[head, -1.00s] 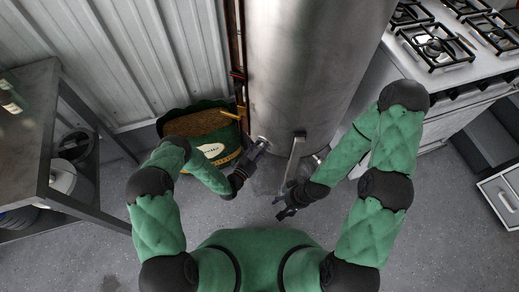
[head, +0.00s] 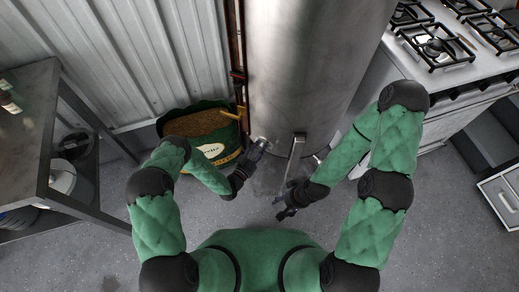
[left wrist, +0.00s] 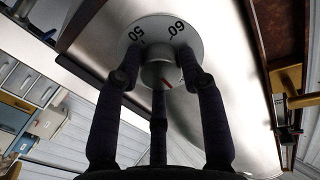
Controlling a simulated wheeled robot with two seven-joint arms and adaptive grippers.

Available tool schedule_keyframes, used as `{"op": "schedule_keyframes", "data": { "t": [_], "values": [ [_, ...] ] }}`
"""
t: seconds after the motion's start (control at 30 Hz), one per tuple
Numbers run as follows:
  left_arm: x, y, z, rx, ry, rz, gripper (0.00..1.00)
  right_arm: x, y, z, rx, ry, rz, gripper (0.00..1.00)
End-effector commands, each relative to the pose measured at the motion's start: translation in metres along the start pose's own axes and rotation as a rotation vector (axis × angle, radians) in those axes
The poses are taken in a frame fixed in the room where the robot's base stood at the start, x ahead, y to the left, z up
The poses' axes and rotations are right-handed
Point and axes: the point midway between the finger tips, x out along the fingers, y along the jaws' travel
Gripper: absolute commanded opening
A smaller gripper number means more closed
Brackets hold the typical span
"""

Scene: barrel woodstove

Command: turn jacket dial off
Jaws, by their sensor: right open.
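The jacket dial (left wrist: 165,28) is a pale round plate with the numbers 50 and 60, mounted on the shiny steel barrel. Its grey knob (left wrist: 158,72) carries a short red mark. In the head view the dial (head: 262,141) is small at the lower left of the barrel (head: 300,75). My left gripper (head: 257,151) is right at it. In the left wrist view its dark fingers (left wrist: 162,82) spread around the knob, with visible gaps at the sides; contact is unclear. My right gripper (head: 285,206) is open and empty, low at the right of the barrel.
A green sack of pellets (head: 203,133) stands left of the barrel. A metal table (head: 35,120) is at the left. A gas stove (head: 450,65) is at the right, near a drawer unit (head: 503,193). A thin upright metal bar (head: 296,157) stands near my right gripper. The grey floor in front is clear.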

Motion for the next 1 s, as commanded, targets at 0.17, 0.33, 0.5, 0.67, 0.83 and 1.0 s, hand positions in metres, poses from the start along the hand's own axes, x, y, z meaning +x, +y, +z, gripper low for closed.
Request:
{"op": "schedule_keyframes", "data": {
  "t": [0.17,0.33,0.5,0.67,0.83,1.0],
  "values": [
    [0.000,0.000,0.000,0.000,0.000,0.000,0.62,0.000,0.000,0.000,0.000,0.000,0.000,0.62],
    [0.000,0.000,0.000,0.001,0.001,0.000,0.62,0.000,0.000,0.000,0.000,0.000,0.000,0.62],
    [-0.007,-0.001,0.001,0.000,-0.001,-0.002,0.62,0.000,0.000,0.000,0.000,0.000,0.000,0.62],
    [-0.031,-0.001,0.001,-0.002,-0.002,-0.004,0.62,0.000,0.000,0.000,0.000,0.000,0.000,0.62],
    [-0.066,-0.002,0.001,-0.002,-0.004,-0.005,0.62,0.000,0.000,0.000,0.000,0.000,0.000,0.62],
    [-0.095,-0.001,0.001,-0.002,-0.002,-0.004,0.62,0.000,0.000,0.000,0.000,0.000,0.000,0.62]
  ]
}}
